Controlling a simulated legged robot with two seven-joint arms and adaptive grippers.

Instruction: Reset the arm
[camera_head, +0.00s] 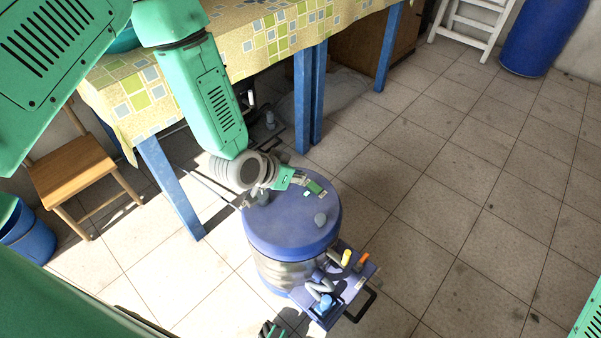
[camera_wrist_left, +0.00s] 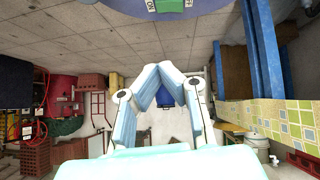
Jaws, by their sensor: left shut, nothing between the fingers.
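My left arm reaches in from the upper left in the head view. My left gripper (camera_head: 314,187) is over the far part of the blue barrel's lid (camera_head: 277,237). Whether it touches the lid cannot be told. In the left wrist view the two pale blue fingers (camera_wrist_left: 158,72) meet at their tips, shut and empty. The barrel also shows upside down at the top edge of that view (camera_wrist_left: 120,22). My right gripper is not clearly seen.
A table with a patterned cloth (camera_head: 262,38) and blue legs stands behind the barrel. A tool tray (camera_head: 352,293) is at the barrel's near side. A wooden chair (camera_head: 72,167) stands left, another blue barrel (camera_head: 540,35) far right. The right floor is clear.

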